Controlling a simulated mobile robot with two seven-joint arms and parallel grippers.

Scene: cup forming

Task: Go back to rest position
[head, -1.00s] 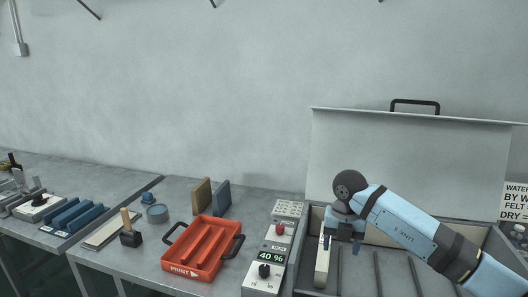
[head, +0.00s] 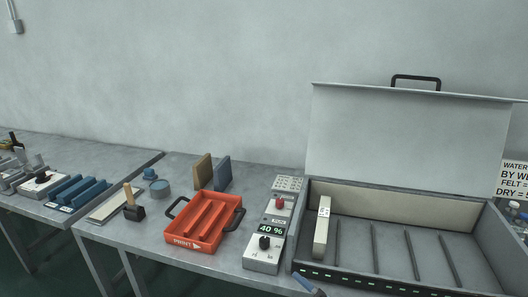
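The open grey case (head: 410,284) stands at the right with its lid (head: 410,135) raised. A pale, narrow block (head: 322,228) with a small printed mark stands in the case's leftmost slot, and no gripper touches it. Only a small blue piece, seemingly a finger of my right gripper (head: 308,286), shows at the bottom edge, in front of the case and apart from the block. The rest of that gripper is out of frame, so its opening is hidden. My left gripper is not in view.
An orange tray (head: 172,238) with black handles sits mid-table, beside a control box (head: 262,262) reading 40 %. Two upright boards (head: 222,175), a mallet (head: 133,208) and a blue-grey round container (head: 160,190) stand nearby. Blue blocks (head: 90,191) lie on the left table. The case's other slots look empty.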

